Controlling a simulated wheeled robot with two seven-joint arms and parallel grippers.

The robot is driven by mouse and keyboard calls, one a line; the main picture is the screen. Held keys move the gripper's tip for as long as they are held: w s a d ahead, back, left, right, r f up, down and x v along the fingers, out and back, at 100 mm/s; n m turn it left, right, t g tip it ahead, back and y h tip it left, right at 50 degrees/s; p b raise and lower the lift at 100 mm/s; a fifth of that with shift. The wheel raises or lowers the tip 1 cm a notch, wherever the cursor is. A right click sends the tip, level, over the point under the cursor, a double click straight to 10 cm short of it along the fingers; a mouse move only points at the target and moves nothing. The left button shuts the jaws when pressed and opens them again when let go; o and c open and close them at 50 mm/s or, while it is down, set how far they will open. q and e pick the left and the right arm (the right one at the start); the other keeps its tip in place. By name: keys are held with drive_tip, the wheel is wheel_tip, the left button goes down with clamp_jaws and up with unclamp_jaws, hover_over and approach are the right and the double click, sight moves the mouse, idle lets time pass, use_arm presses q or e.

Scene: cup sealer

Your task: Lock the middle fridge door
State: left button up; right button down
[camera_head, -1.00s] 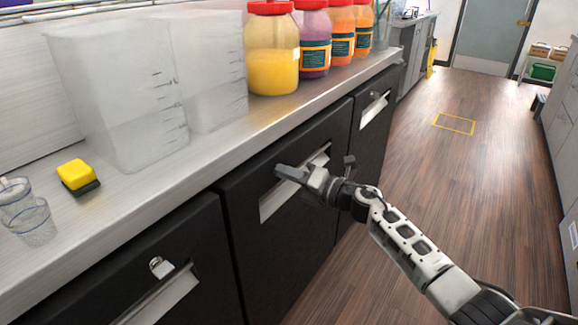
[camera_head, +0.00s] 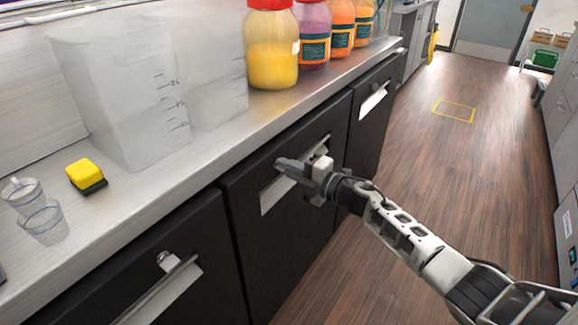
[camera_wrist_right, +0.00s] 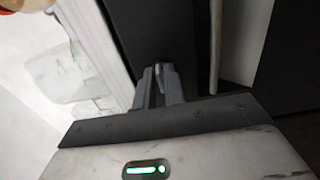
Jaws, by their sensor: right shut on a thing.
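The middle fridge door (camera_head: 265,235) is a black panel under the steel counter, with a pale metal recessed handle (camera_head: 272,197), and it looks closed. My right gripper (camera_head: 284,163) is at the door's upper part, just above the handle, where its lock would be. The gripper covers the lock in the head view. In the right wrist view, the two grey fingers (camera_wrist_right: 159,80) are close together against the dark door, shut on a small light grey piece (camera_wrist_right: 159,74), apparently the lock. Its turned position cannot be told. My left gripper is out of view.
The left fridge door (camera_head: 195,295) has a silver lock (camera_head: 168,260) above its handle. Clear containers (camera_head: 125,95), a yellow sponge (camera_head: 86,174), cups (camera_head: 42,222) and colored jars (camera_head: 271,50) stand on the counter (camera_head: 130,200). The wooden floor to the right is free.

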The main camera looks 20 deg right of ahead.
idle(0.4)
drive_tip(key=c, duration=1.6)
unclamp_jaws()
drive_tip(key=v, duration=1.6)
drive_tip(key=s+a+f+m+g+h, duration=0.1)
drive_tip(key=s+a+f+m+h, duration=0.1)
drive_tip(key=s+a+f+m, duration=0.2)
drive_tip(key=s+a+f+m+g+h, duration=0.1)
drive_tip(key=s+a+f+m+h, duration=0.2)
drive_tip(key=s+m, duration=0.6)
drive_tip(key=s+a+f+m+g+h, duration=0.1)
drive_tip(key=s+a+f+m, duration=0.4)
drive_tip(key=m, duration=0.5)
drive_tip(key=s+a+h, duration=0.1)
drive_tip(key=s+a, duration=0.1)
drive_tip(key=shift+s+a+m+g+h, duration=0.3)
drive_tip(key=shift+s, duration=0.05)
